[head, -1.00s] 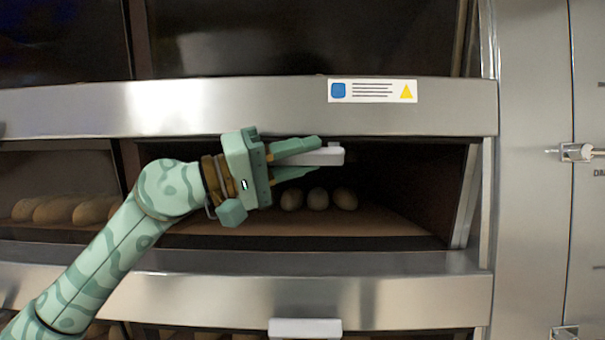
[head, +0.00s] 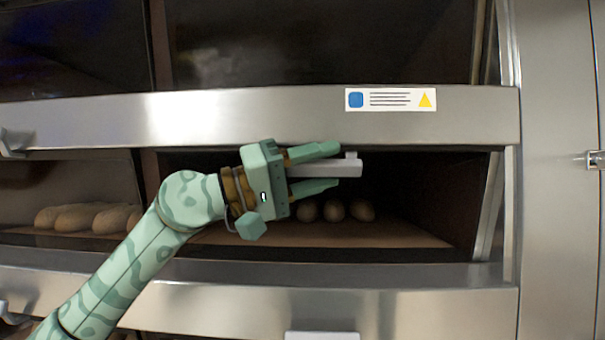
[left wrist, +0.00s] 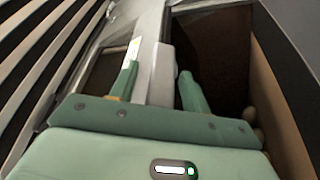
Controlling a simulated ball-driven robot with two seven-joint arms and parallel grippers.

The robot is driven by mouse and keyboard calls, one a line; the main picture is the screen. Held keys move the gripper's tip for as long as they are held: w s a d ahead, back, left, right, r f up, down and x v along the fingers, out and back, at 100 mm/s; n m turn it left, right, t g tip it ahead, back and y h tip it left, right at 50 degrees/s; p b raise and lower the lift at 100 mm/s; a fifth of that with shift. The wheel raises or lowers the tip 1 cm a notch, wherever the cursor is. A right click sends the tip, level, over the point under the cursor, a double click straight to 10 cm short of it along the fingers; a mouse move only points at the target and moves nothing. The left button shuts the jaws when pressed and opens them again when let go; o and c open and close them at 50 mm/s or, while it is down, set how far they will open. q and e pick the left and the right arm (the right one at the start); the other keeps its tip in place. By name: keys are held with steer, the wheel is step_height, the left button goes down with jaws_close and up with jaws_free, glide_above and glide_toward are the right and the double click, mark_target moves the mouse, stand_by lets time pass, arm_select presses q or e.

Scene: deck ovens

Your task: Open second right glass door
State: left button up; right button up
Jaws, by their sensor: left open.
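My left gripper (head: 338,166) is open, its two fingers above and below a pale grey handle (head: 351,168) in the head view. The handle's right end sticks out past the fingertips. In the left wrist view the handle (left wrist: 162,76) lies between the spread fingers (left wrist: 160,82). Contact cannot be told. The handle is in front of the dark right-hand oven opening (head: 420,190), under a steel bar (head: 250,118). I cannot tell how far its glass door stands open. My right gripper is not in view.
Several round loaves (head: 334,211) sit inside the right opening. Longer loaves (head: 85,218) lie in the left compartment. A lower steel bar (head: 420,305) carries another pale handle (head: 322,336). A steel panel (head: 555,230) with a latch stands at the right.

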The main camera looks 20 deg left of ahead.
arm_select(q)
steer(key=b+v, duration=0.3)
steer(key=v, duration=1.3)
steer(key=shift+s+a, duration=0.1)
